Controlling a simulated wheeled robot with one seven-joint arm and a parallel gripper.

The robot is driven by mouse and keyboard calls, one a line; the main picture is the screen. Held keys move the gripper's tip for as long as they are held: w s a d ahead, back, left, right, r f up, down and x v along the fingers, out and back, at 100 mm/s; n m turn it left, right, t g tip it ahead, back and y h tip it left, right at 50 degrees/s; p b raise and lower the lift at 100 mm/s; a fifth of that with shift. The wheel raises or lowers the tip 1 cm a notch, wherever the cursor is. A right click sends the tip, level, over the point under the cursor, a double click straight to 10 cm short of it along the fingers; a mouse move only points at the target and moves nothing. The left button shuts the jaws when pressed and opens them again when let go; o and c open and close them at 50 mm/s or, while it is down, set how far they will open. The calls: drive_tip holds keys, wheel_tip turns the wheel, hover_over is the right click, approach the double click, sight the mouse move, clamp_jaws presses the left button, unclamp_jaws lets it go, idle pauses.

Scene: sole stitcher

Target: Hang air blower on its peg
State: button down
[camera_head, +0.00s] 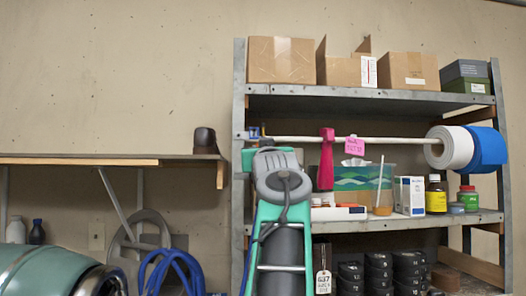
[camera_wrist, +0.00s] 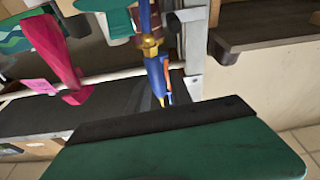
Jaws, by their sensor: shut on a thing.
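The air blower (camera_wrist: 160,75), blue and orange with a brass fitting, shows in the wrist view in front of the rack's upright. A small blue part of it (camera_head: 255,132) shows in the head view, at the left end of the white rail. My gripper (camera_wrist: 148,18) is shut on the air blower; its fingertips are only partly visible. In the head view my own wrist covers most of the grip. The peg cannot be clearly made out. The white rail (camera_head: 400,140) runs right from the upright, and I cannot tell whether the blower touches it.
A magenta tool (camera_head: 326,160) and a pink tag (camera_head: 354,147) hang along the rail. White and blue rolls (camera_head: 450,148) sit at its right end. The metal upright (camera_head: 238,110) and a wall shelf (camera_head: 80,159) are close at left. Boxes and bottles fill the rack.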

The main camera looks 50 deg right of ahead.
drive_tip(key=shift+f+b, duration=0.3)
drive_tip(key=shift+b, duration=0.05)
idle(0.6)
drive_tip(key=c, duration=1.1)
unclamp_jaws()
drive_tip(key=shift+o, duration=0.7)
drive_tip(key=shift+o, duration=1)
drive_tip(key=shift+d, duration=0.1)
